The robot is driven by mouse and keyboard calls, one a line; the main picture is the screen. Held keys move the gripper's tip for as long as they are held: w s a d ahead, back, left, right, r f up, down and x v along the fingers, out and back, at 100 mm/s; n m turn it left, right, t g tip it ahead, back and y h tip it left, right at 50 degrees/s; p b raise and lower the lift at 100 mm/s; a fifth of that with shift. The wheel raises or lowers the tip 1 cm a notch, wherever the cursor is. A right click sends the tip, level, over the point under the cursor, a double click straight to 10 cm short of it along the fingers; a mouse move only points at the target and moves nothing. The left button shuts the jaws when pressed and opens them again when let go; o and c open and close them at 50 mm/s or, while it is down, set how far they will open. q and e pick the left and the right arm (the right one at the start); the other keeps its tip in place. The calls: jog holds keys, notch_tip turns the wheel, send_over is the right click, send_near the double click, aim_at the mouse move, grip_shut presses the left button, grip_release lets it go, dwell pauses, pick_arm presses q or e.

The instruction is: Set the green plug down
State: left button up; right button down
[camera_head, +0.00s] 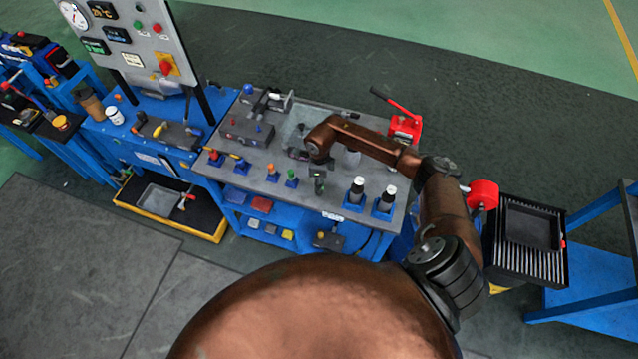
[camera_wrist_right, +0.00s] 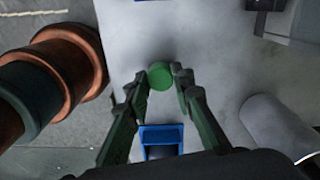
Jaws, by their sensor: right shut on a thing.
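The green plug (camera_wrist_right: 160,76) shows as a round green top between the two fingertips of my right gripper (camera_wrist_right: 155,82) in the wrist view. The gripper is shut on it, over the grey bench top. A blue holder (camera_wrist_right: 161,133) lies between the fingers, lower in the wrist view. My left gripper is not in view.
A red-handled pump (camera_head: 404,127) stands at the back right.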

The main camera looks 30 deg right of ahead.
jog(key=shift+f, duration=0.15)
jog(key=c, duration=1.7)
grip_release()
jog(key=shift+r, duration=0.3)
jog(key=shift+r+b, duration=0.75)
jog(key=shift+r, duration=5.2)
